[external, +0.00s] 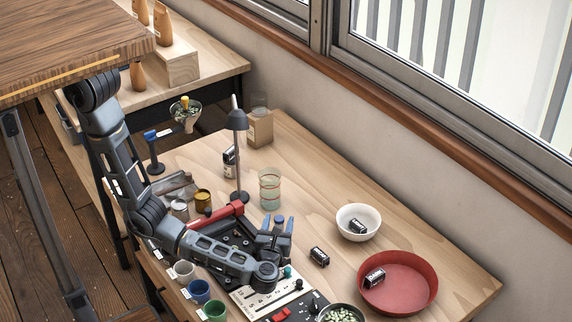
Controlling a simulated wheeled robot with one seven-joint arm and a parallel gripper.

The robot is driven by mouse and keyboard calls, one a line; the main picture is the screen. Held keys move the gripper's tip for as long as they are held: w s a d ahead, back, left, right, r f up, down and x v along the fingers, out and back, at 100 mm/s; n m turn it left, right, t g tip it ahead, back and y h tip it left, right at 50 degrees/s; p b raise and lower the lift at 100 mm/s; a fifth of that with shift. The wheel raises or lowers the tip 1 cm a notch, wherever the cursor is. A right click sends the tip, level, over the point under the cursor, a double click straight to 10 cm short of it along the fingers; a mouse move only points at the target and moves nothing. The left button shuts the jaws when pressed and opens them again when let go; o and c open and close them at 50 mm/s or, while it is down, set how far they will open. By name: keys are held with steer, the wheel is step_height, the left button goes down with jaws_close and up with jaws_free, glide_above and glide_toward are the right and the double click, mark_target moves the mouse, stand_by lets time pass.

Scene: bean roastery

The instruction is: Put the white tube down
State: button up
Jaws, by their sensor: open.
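My gripper (277,224), with blue fingertips, is open over the middle of the wooden table, near a panel with a white scale. Nothing shows clearly between its fingers. I cannot pick out a white tube with certainty; it may be hidden by my arm or too small to tell. A small black canister with a white label (319,257) lies on the table to the right of my gripper, apart from it.
A white bowl (345,215) and a red bowl (425,290) each hold a black labelled canister. A glass jar (269,189) and dark lamp (236,121) stand behind my gripper. Several cups, including a blue one (199,291), line the front left. The back right tabletop is clear.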

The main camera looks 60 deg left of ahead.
mark_target(279, 225)
step_height(279, 225, down, 3)
steer(key=shift+r+b, duration=0.2)
steer(key=shift+b, duration=0.75)
steer(key=shift+b+x, duration=0.35)
steer(key=shift+x, duration=0.6)
steer(key=shift+w+a+r, duration=0.15)
steer(key=shift+w+a, duration=0.25)
steer(key=shift+c, duration=0.2)
jaws_close()
steer(key=shift+r, duration=0.1)
